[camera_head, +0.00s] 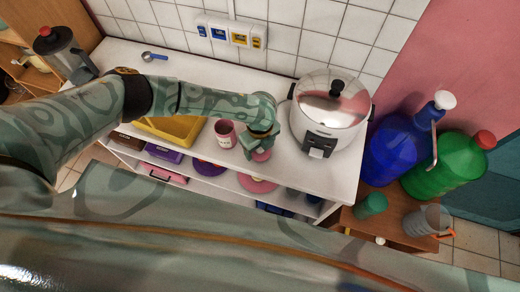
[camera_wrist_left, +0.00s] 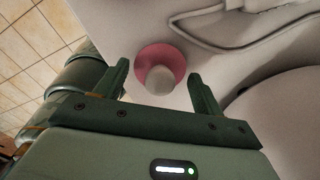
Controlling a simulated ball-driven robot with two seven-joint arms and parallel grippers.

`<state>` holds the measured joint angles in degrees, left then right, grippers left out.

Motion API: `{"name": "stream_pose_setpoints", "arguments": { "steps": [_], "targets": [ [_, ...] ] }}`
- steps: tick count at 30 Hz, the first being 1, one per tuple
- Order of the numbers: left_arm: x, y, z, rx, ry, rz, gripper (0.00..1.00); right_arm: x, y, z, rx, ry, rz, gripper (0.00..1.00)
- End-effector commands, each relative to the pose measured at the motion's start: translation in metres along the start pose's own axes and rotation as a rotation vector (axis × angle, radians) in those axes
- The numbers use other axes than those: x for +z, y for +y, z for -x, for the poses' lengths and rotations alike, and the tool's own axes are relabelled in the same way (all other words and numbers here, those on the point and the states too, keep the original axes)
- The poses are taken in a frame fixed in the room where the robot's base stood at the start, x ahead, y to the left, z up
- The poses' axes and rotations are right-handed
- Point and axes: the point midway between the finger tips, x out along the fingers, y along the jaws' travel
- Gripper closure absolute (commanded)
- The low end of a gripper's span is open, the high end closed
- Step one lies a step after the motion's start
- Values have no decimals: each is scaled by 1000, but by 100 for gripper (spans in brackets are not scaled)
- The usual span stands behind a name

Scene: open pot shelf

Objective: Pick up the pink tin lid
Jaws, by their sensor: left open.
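The pink tin lid (camera_wrist_left: 147,52) is a round pink disc with a pale knob, lying on the white counter top. In the head view a pink part of the lid (camera_head: 261,156) shows just below my left gripper (camera_head: 264,139), which hides the rest. In the left wrist view my left gripper (camera_wrist_left: 158,80) is open, with one finger on each side of the lid and knob. I cannot tell whether the fingers touch it. A pink tin (camera_head: 225,134) with a pale label stands open on the counter, left of the gripper. My right gripper is not in view.
A white rice cooker (camera_head: 328,112) stands close right of the gripper; its pale curved body fills the right of the wrist view. A yellow tray (camera_head: 172,130) lies left of the tin. A shelf below holds a pink disc (camera_head: 257,185) and purple items.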

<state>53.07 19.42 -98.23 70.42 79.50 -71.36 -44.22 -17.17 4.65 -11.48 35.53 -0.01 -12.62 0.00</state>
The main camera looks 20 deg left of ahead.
Motion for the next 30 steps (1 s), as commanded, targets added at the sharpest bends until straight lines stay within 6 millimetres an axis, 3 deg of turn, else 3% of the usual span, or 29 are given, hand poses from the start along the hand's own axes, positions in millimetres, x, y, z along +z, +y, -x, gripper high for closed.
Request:
{"name": "stream_pose_setpoints", "arguments": {
  "steps": [1, 7, 20, 25, 30],
  "targets": [
    [0, 0, 0, 0, 0, 0, 37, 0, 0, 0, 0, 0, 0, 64],
    [0, 1, 0, 1, 0, 0, 92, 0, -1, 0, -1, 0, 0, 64],
    [0, 3, 3, 6, 1, -1, 92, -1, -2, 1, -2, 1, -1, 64],
    [0, 1, 31, 1, 2, -2, 92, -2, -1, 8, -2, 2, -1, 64],
    [-8, 35, 78, 0, 2, -4, 92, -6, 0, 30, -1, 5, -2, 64]
  ]
}}
